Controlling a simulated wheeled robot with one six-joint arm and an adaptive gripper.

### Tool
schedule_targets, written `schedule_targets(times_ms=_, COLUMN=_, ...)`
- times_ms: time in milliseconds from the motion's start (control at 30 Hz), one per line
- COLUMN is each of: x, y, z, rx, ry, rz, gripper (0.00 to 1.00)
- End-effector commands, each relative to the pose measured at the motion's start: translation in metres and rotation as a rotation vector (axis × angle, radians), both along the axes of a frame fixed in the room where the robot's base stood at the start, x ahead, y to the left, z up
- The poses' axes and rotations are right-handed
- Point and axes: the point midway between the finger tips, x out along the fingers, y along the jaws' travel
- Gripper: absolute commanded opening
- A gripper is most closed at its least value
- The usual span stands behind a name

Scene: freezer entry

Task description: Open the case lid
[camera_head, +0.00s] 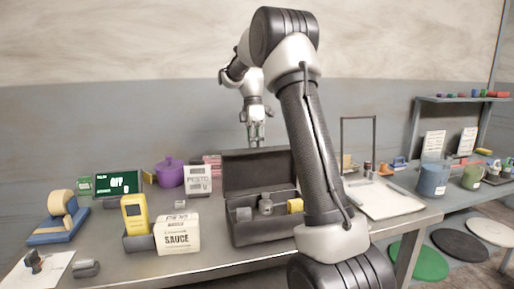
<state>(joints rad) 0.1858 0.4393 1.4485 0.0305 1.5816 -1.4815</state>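The dark grey case (262,232) stands open on the table near the middle of the view. Its lid (258,171) is raised and stands roughly upright at the back of the case. Inside the case are a grey block (244,214), a small metallic item (266,205) and a yellow item (295,206). My gripper (256,142) points down just above the lid's top edge, seemingly behind it. The fingertips are small and may be partly hidden by the lid, so I cannot tell whether they are open or shut. My arm covers the case's right end.
Left of the case stand a sauce box (178,236), a pesto box (198,181), a yellow device (135,214) and a purple pot (170,173). A white tray (392,201) lies to the right, near a dark upright frame (358,118). Mugs (433,180) stand on the right-hand table.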

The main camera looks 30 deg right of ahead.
Motion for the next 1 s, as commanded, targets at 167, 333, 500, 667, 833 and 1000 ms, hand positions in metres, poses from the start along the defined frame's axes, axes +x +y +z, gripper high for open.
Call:
schedule_targets(times_ms=167, x=-0.005, y=0.003, z=-0.014, rx=0.013, ry=0.034, rz=-0.002, gripper=0.15)
schedule_targets(times_ms=333, x=-0.005, y=0.003, z=-0.013, rx=0.013, ry=0.032, rz=-0.002, gripper=0.31)
schedule_targets(times_ms=500, x=-0.005, y=0.002, z=-0.011, rx=0.010, ry=0.027, rz=-0.001, gripper=0.31)
schedule_targets(times_ms=667, x=-0.004, y=0.002, z=-0.010, rx=0.008, ry=0.025, rz=0.000, gripper=0.31)
schedule_targets(times_ms=833, x=-0.002, y=0.001, z=-0.005, rx=0.007, ry=0.021, rz=0.000, gripper=0.31)
schedule_targets(times_ms=1000, x=0.008, y=-0.002, z=0.021, rx=0.006, ry=0.019, rz=0.000, gripper=0.31)
